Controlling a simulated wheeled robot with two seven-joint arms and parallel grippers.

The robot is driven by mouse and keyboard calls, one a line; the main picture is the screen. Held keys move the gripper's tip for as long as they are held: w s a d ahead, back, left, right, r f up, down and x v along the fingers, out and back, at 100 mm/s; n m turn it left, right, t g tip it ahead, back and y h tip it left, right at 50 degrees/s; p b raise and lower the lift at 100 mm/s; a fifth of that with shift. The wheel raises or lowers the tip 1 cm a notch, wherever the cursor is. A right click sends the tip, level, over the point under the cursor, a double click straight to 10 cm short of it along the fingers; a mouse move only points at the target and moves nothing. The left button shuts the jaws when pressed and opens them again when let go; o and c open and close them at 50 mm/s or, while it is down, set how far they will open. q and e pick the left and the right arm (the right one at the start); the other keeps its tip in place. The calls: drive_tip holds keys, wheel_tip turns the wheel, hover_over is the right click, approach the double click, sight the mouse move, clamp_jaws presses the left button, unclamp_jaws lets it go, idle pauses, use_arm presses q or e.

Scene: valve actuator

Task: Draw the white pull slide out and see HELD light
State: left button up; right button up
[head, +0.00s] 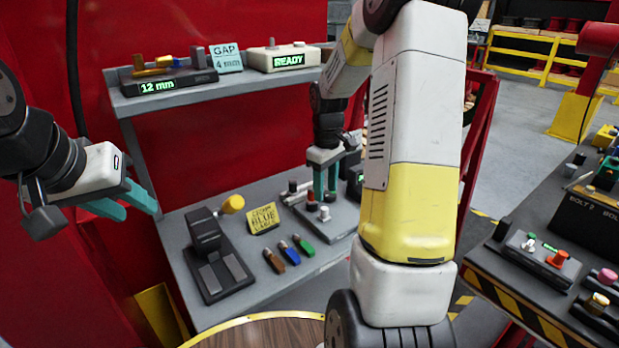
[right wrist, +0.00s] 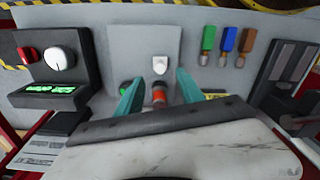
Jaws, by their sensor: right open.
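A small white pull piece (right wrist: 159,64), which looks like the pull slide, stands on a grey panel (right wrist: 140,45) in the right wrist view. It also shows in the head view (head: 324,213). My right gripper (right wrist: 157,92) points down over this panel, its teal fingers apart. A red-orange capped knob (right wrist: 158,96) shows between the fingers; whether they touch it I cannot tell. The white piece is just beyond the fingertips. A green-lit display (right wrist: 50,89) stands beside the panel, its text unreadable. My left gripper (head: 121,204) is open and empty at the left of the head view.
The upper shelf has a READY box (head: 284,58) and a 12 mm gauge (head: 168,80). My right arm hides part of the bench.

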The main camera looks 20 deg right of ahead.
sight(325, 208)
wheel_tip(325, 208, down, 8)
drive_tip(key=shift+r, duration=0.25)
drive_tip(key=shift+c, duration=0.3)
